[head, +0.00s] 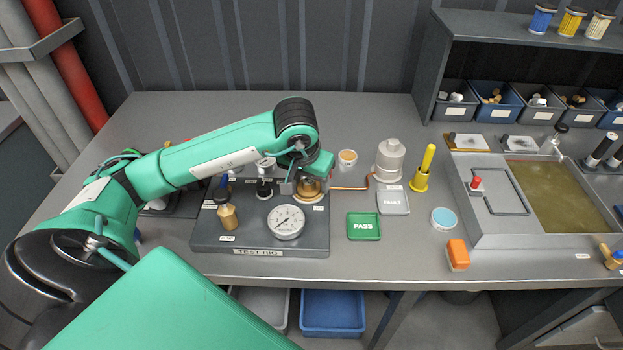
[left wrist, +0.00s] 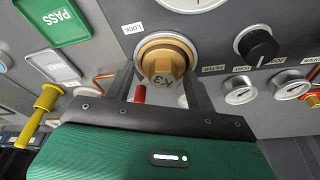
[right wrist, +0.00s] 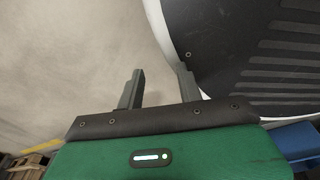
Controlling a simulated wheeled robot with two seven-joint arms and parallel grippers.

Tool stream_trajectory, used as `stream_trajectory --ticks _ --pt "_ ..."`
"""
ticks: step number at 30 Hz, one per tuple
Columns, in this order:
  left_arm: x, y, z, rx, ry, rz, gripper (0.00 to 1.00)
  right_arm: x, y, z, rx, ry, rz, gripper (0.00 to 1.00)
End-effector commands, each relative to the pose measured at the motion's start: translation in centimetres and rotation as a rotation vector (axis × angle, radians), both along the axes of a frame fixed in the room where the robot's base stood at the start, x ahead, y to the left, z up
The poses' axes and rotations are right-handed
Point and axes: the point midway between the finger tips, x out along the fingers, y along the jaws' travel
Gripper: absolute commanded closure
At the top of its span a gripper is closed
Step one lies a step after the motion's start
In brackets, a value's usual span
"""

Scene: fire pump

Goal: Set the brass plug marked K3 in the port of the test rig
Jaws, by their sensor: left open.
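The grey test rig (head: 210,240) stands on the bench, with a round gauge (head: 287,222) on its front. The brass plug (left wrist: 163,66) sits in a round brass-rimmed port beside a LOCK label; its mark looks like K3, seen upside down. In the head view the plug (head: 309,190) is partly hidden by my left gripper (head: 305,186). The left gripper's fingers (left wrist: 158,78) are open, one on each side of the plug; I cannot tell whether they touch it. My right gripper (right wrist: 160,75) is open and empty, away from the bench top.
Another brass fitting (head: 228,216) stands at the rig's left. To the right lie a green PASS tray (head: 364,226), a grey FAULT tray (head: 393,202), a yellow-handled tool (head: 423,168) and an orange block (head: 458,254). A shallow basin (head: 560,195) is farther right.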

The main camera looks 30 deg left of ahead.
Motion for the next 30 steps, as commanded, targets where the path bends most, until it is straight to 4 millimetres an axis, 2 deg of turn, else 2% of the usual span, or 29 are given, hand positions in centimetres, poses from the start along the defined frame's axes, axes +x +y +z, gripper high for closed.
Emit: stream_trajectory --ticks 4,8,17,24,30 --pt "0.1 0.5 0.9 0.011 -0.002 0.009 0.31 -0.1 0.1 0.7 0.003 -0.004 -0.001 0.64" --pt "0.1 0.4 1.9 0.008 0.000 0.007 0.31 -2.5 0.5 0.9 0.007 0.019 -0.001 0.64" --pt "-1.8 0.0 9.0 0.007 -0.006 0.004 0.31 -6.1 -0.4 2.1 0.001 0.043 0.006 0.64" --pt "-2.8 -0.2 12.2 0.005 -0.002 0.003 0.31 -6.4 -0.5 3.2 0.001 0.044 0.007 0.64" --pt "-3.1 -0.4 12.9 0.004 0.000 0.002 0.31 -6.4 -0.5 3.4 0.000 0.044 0.007 0.64"
